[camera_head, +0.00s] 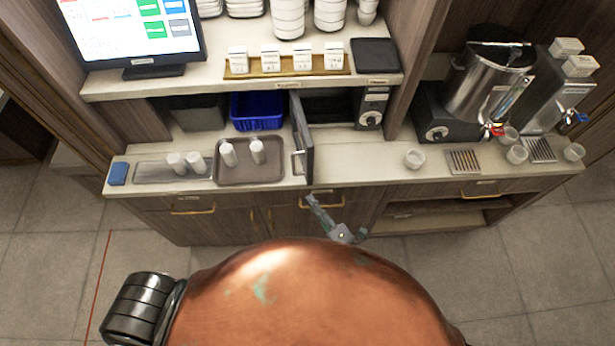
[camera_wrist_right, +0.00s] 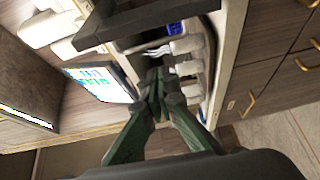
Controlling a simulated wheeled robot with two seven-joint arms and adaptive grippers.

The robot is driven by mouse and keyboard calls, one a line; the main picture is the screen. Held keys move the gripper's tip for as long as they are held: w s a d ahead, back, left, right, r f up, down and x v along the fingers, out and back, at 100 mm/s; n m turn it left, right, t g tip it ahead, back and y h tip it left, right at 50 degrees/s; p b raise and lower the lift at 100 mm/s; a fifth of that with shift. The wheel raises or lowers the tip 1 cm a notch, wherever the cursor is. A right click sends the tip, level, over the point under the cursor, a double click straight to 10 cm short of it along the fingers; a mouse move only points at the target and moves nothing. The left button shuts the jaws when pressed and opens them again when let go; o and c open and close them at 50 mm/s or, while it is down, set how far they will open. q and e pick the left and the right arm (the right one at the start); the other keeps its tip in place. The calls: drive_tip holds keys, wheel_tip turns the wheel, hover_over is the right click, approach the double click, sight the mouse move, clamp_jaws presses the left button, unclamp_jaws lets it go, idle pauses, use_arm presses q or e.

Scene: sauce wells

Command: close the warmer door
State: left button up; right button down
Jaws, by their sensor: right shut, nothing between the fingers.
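The warmer (camera_head: 372,108) is a dark box under the shelf, with a control panel and knob on its right side. Its door (camera_head: 303,135) stands open, jutting toward me over the counter, with a handle (camera_head: 298,163) on its left face. In the right wrist view the door appears as a dark slab (camera_wrist_right: 145,22) across the top. My right gripper (camera_head: 311,200) is just in front of the counter edge, below the door's near end. Its fingers (camera_wrist_right: 155,82) are shut and empty, apart from the door as far as I can tell. My left gripper is not in view.
A brown tray (camera_head: 232,178) with two white bottles sits left of the door. A blue bin (camera_head: 257,123) is behind it. The counter right of the door is mostly clear.

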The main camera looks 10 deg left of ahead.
sight(307, 176)
drive_tip(key=w+a+p, duration=0.2)
drive_tip(key=w+a, duration=0.2)
drive_tip(key=w, duration=0.4)
drive_tip(key=shift+w+r+p, duration=0.25)
drive_tip(key=shift+r+p, duration=0.05)
drive_tip(key=shift+d, duration=0.15)
